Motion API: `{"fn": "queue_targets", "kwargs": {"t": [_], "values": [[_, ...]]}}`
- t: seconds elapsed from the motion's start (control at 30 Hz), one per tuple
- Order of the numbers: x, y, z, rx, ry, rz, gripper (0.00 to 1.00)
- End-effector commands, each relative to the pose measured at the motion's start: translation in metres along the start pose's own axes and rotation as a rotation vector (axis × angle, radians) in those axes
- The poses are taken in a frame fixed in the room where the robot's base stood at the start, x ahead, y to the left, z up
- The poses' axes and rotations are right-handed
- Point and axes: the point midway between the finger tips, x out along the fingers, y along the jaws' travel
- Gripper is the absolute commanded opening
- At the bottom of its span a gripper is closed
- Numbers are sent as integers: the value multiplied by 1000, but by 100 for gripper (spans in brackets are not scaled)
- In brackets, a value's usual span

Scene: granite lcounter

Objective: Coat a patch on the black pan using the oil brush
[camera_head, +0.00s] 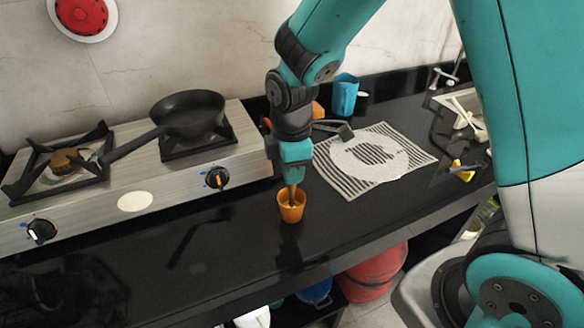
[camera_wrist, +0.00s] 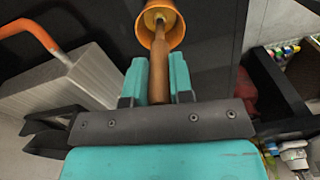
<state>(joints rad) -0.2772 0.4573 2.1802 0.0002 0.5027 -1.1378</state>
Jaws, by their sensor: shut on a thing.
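The black pan (camera_head: 188,115) sits on the right burner of the stove, its handle pointing left and toward the front. My gripper (camera_head: 292,180) is above a small orange cup (camera_head: 291,207) on the dark counter. In the wrist view, my gripper (camera_wrist: 158,78) is shut on the wooden handle of the oil brush (camera_wrist: 159,58). The brush runs into the orange cup (camera_wrist: 173,30), with its tip inside; the bristles are hard to make out. In the head view only a short piece of the brush (camera_head: 292,193) shows between fingers and cup.
The steel stove (camera_head: 135,202) fills the left of the counter. A striped cloth with a white plate-like ring (camera_head: 345,158) lies right of my gripper. A blue cup (camera_head: 344,95) stands behind it. Dark counter in front of the stove is clear. A red container (camera_head: 372,275) is below the edge.

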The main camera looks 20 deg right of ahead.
Motion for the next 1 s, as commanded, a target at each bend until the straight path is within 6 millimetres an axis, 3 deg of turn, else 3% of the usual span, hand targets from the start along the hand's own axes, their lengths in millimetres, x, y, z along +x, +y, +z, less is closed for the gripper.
{"fn": "queue_targets", "kwargs": {"t": [0.8,1.0], "values": [[-68,0,0,0,0,-1,0],[-70,0,0,0,-1,-1,0]]}}
